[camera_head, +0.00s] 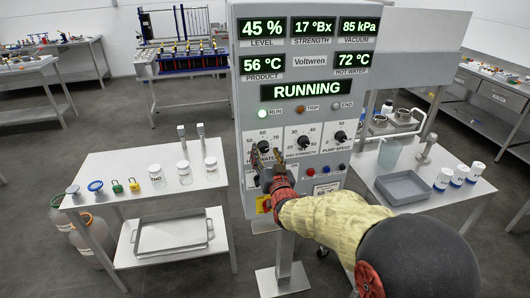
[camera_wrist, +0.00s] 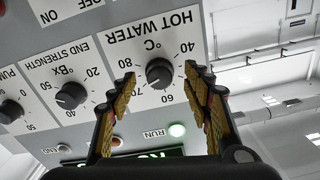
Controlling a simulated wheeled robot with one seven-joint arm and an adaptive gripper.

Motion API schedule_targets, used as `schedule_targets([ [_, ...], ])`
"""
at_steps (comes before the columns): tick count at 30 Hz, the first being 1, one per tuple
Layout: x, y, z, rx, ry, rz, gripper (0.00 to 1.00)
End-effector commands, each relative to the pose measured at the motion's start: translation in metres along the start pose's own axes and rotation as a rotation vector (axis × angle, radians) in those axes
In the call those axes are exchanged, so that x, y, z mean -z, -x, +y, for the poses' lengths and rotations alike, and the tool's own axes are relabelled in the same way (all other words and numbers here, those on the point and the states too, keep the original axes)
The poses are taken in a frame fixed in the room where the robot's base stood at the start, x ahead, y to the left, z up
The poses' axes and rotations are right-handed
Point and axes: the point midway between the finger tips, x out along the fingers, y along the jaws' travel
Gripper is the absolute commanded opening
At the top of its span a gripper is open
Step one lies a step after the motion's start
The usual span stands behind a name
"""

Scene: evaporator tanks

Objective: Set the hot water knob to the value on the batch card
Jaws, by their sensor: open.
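The hot water knob (camera_wrist: 159,73) is a black round knob on the grey control panel (camera_head: 235,110), with a °C dial marked from 40 to 80. In the wrist view it appears upside down, between my fingers. My gripper (camera_head: 265,157) is open, its two fingertips on either side of the knob; I cannot tell whether they touch it. In the head view my gripper partly covers the dial's lower part and its label. The knob's pointer seems to face the 70 side, but I cannot read it exactly. The panel display (camera_head: 352,62) reads hot water 72 °C.
The end strength knob (camera_wrist: 70,95) and pump speed knob (camera_head: 340,138) sit beside it. A lit green run lamp (camera_wrist: 177,130) is close to my fingers. White tables with jars (camera_head: 184,172) and a grey tray (camera_head: 404,188) flank the panel.

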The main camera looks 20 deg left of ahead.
Motion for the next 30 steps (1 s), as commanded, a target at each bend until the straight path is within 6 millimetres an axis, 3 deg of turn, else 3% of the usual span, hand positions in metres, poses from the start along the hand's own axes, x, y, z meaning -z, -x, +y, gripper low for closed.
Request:
schedule_targets([
  [6, 0.000, -0.016, 0.000, 0.000, 0.000, 0.000, 0.50],
  [15, 0.000, -0.017, 0.000, -0.001, 0.000, -0.001, 0.49],
  [30, 0.000, -0.017, 0.000, -0.001, 0.000, -0.001, 0.21],
])
